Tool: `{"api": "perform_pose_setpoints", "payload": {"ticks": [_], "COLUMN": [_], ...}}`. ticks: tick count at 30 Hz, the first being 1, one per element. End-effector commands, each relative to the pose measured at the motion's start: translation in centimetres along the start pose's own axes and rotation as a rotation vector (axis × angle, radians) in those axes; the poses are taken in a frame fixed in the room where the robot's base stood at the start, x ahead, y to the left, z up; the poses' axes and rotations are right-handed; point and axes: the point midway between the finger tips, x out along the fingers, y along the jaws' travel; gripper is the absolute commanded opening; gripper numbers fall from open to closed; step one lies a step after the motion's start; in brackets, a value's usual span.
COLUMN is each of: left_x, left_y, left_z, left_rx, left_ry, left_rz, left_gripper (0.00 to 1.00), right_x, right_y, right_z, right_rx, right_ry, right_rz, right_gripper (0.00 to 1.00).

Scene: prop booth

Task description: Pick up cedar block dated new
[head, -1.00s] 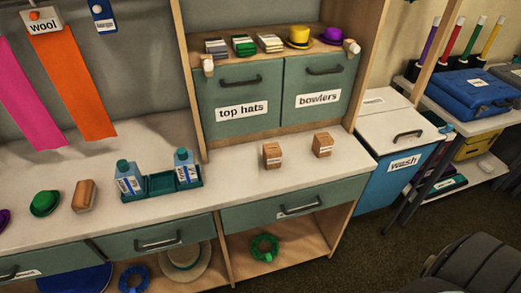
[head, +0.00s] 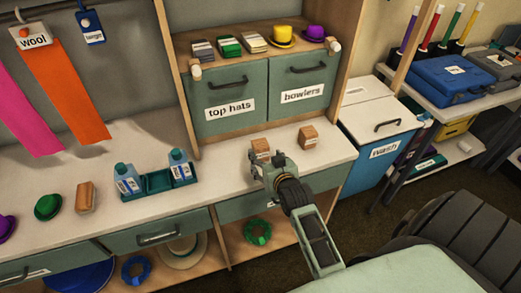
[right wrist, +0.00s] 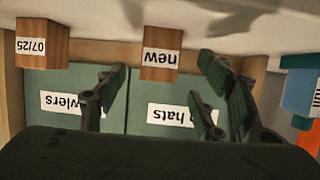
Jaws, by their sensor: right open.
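The cedar block labelled "new" (right wrist: 160,58) shows upside down in the right wrist view, between my open fingers and beyond them. In the head view this block (head: 260,147) stands on the white counter, its lower part hidden by my right gripper (head: 268,164). The right gripper is open and empty, just in front of the block. In the wrist view its fingers (right wrist: 160,92) spread to either side of the block. A second cedar block, labelled "07/25" (right wrist: 42,42), stands to its right in the head view (head: 308,137). My left gripper is out of view.
A green tray (head: 158,182) with two bottles stands left on the counter. Teal cupboard doors (head: 228,105) rise behind the blocks. A wash bin (head: 375,150) stands at right.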

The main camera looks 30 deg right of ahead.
Motion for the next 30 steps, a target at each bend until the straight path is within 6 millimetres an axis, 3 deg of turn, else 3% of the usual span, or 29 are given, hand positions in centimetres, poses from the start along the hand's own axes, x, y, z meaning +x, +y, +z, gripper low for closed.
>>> {"api": "perform_pose_setpoints", "payload": {"ticks": [19,30], "left_x": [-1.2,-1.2], "left_y": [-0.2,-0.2], "left_z": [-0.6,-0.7], "left_rx": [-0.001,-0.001], "left_ry": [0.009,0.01], "left_rz": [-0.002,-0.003], "left_gripper": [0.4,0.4], "right_x": [6.9,7.5], "right_y": [0.1,0.1], "right_z": [-0.5,-0.4], "right_rx": [0.001,0.001], "right_ry": [0.006,0.005], "right_rz": [0.003,0.002], "right_gripper": [0.62,0.61]}}
